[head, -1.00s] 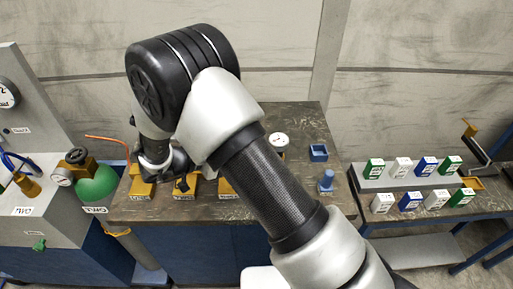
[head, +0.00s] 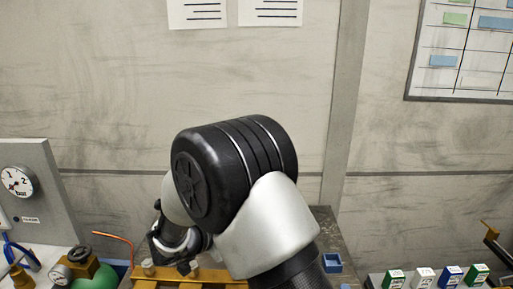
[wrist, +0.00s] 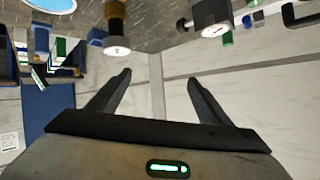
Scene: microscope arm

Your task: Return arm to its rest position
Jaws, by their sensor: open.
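My arm fills the lower middle of the head view, with its black joint (head: 235,170) and white links bent over the workbench. My gripper (head: 165,245) is partly hidden behind that joint at its left. It hangs above the yellow blocks on the bench. In the wrist view my gripper (wrist: 160,78) shows two dark fingers spread apart with nothing between them. A light wall lies behind the gap.
The yellow blocks (head: 205,275) and a small blue box (head: 332,262) are on the bench. A panel with a gauge (head: 17,181) and a green vessel (head: 98,277) stand left. Several small boxes (head: 422,277) line the right rack.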

